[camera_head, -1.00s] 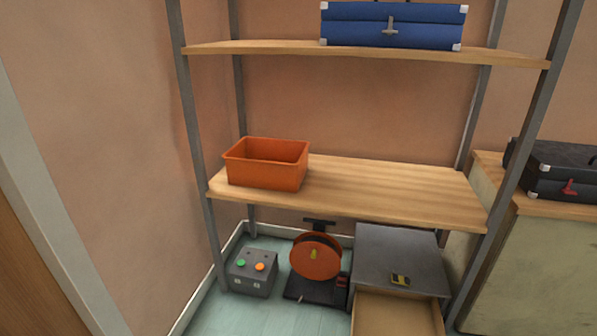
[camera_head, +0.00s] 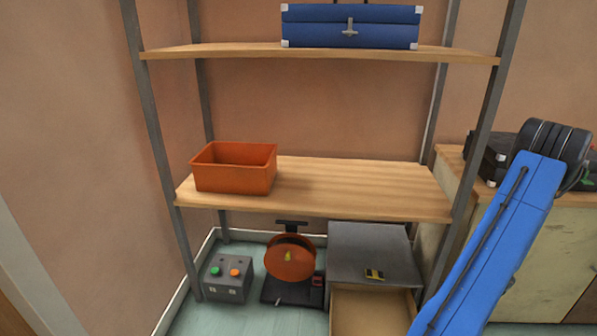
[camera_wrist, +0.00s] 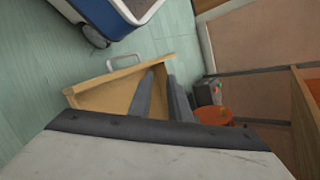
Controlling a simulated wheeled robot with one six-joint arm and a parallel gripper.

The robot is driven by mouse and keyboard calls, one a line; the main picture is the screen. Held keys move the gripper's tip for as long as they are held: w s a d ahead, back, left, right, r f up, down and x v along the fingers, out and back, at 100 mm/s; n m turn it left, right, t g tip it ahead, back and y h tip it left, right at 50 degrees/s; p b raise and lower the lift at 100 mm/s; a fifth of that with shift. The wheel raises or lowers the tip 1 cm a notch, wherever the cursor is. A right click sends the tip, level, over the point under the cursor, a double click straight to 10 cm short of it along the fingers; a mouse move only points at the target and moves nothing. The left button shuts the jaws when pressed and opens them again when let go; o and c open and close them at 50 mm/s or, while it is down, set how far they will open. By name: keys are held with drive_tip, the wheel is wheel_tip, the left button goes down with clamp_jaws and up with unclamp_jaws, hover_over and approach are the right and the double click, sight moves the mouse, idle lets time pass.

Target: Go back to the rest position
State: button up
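My blue arm (camera_head: 490,240) rises at the right of the head view, in front of the shelf's right post. My gripper (camera_wrist: 164,75) is out of the head view. In the wrist view its two dark grey fingers lie close together over the open wooden drawer (camera_wrist: 88,97). Nothing shows held between them, but the gap is too unclear to tell open from shut. The drawer also shows in the head view (camera_head: 370,310), pulled out below a grey cabinet top (camera_head: 370,250).
An orange bin (camera_head: 235,170) stands on the middle shelf (camera_head: 350,190), a blue case (camera_head: 350,27) on the top shelf. Below are a grey button box (camera_head: 227,278) and an orange reel (camera_head: 290,262). A black case (camera_head: 490,155) sits on the right cabinet, behind my arm.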

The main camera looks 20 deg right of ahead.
drive_tip(key=w+a+r+n+g+h, duration=0.1)
drive_tip(key=w+a+r+n+h, duration=0.1)
drive_tip(key=w+a+r, duration=0.45)
drive_tip(key=w+a+r+n+g+h, duration=0.15)
drive_tip(key=a+r, duration=0.25)
drive_tip(key=r, duration=0.5)
drive_tip(key=w+a+r+n+g+h, duration=0.1)
drive_tip(key=w+a+r+n+h, duration=0.2)
drive_tip(key=a+r, duration=0.35)
drive_tip(key=s+a+r+n+t+h, duration=0.2)
drive_tip(key=s+a+r, duration=0.2)
drive_tip(key=a+r, duration=0.3)
drive_tip(key=s+a+r+n+t+h, duration=0.1)
drive_tip(key=s+a+r+n+t, duration=0.1)
drive_tip(key=a+r, duration=0.6)
drive_tip(key=s+a+t, duration=0.1)
drive_tip(key=a, duration=0.1)
drive_tip(key=shift+s+a+h, duration=0.35)
drive_tip(key=shift+s, duration=0.05)
